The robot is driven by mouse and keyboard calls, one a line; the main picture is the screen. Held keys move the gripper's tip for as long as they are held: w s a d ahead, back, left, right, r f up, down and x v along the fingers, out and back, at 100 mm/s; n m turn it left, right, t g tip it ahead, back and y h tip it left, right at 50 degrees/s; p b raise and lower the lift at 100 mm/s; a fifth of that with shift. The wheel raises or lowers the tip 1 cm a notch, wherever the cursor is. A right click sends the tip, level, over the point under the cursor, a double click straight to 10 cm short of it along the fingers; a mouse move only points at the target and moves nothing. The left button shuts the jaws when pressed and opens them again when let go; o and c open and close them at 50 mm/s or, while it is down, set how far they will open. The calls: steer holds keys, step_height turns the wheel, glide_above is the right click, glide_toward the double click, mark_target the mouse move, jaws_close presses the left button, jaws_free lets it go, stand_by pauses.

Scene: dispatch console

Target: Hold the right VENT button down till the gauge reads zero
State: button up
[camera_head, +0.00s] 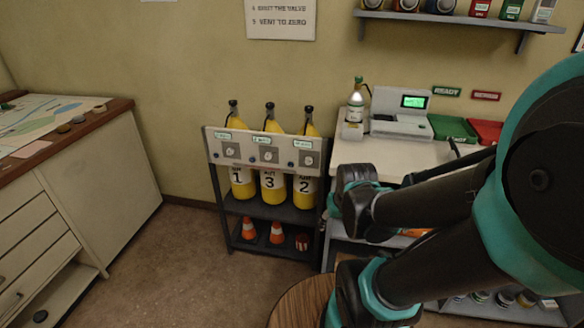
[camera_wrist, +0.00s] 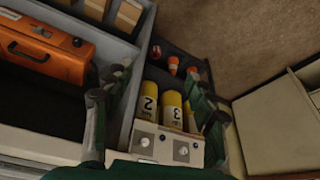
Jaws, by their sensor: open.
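A pale control panel (camera_head: 248,148) runs across the front of a dark rack of yellow cylinders marked 1, 3 and 2. It has three sections, each with a small green-lettered label, a round white dial or knob and small blue buttons. The right section (camera_head: 306,158) is in front of cylinder 2; its lettering and any gauge reading are too small to read. In the wrist view, part of the panel (camera_wrist: 165,154) shows between the dark green fingers of my gripper (camera_wrist: 155,95). The gripper is open, empty and apart from the panel.
A white desk (camera_head: 380,155) with a device with a green screen (camera_head: 414,101) stands right of the rack. A wooden-topped cabinet (camera_head: 122,108) is at the left, with free floor between. An orange case (camera_wrist: 45,48) shows in the wrist view. Small cones (camera_head: 249,229) sit low in the rack.

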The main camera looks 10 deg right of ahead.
stand_by(0.3)
jaws_close()
stand_by(0.3)
stand_by(1.2)
